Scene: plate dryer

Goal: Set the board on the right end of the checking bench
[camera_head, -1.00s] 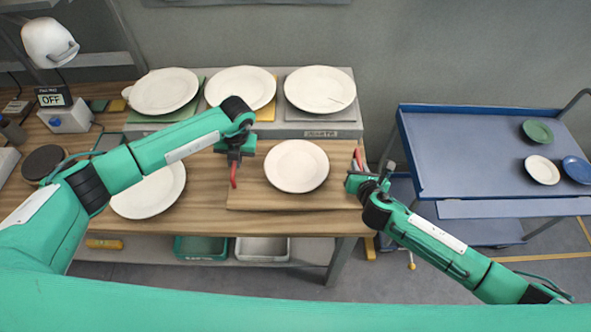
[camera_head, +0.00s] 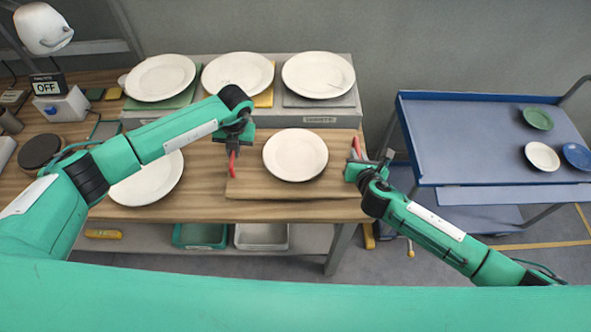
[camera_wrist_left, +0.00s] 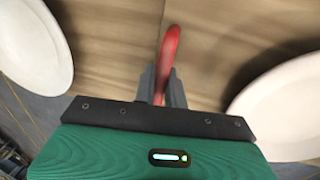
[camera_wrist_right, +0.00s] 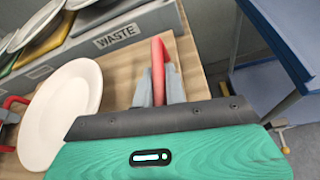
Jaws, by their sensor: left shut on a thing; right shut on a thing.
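The wooden board (camera_head: 250,184), with a red handle at each end, is at the right end of the wooden checking bench (camera_head: 205,172). A white plate (camera_head: 295,155) lies on the board. My left gripper (camera_head: 234,150) is shut on the left red handle (camera_wrist_left: 168,55). My right gripper (camera_head: 356,168) is shut on the right red handle (camera_wrist_right: 158,62), near the bench's right edge. The board looks level. I cannot tell whether it touches the bench top or hangs just above it.
Another white plate (camera_head: 147,182) lies left of the board. Behind, a grey shelf labelled WASTE (camera_wrist_right: 117,37) carries white plates on coloured mats. A blue cart (camera_head: 460,135) with small dishes stands at the right. An OFF sign (camera_head: 47,88) stands at the left.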

